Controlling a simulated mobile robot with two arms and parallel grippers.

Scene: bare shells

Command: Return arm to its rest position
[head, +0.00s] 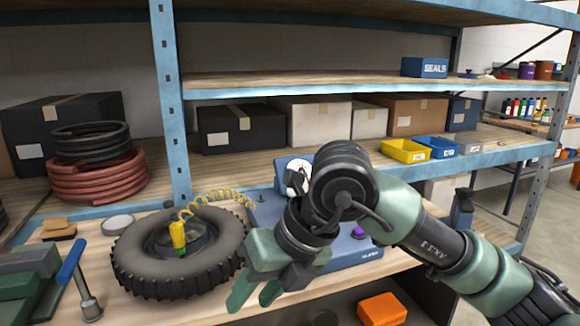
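My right arm (410,230) comes in from the right and bends over the workbench. Its gripper (255,295) points down and toward the front, just right of the tire. The two green fingers are apart with nothing visible between them. The arm hides part of a blue device with a dial (337,252) behind it. My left arm and gripper are not in view.
A black tire (135,262) lies on the bench, with a yellow tool (178,238) on a coiled hose at its middle. A blue-handled tool (72,262) stands at left. An orange box (382,309) sits below. Shelves with boxes rise behind.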

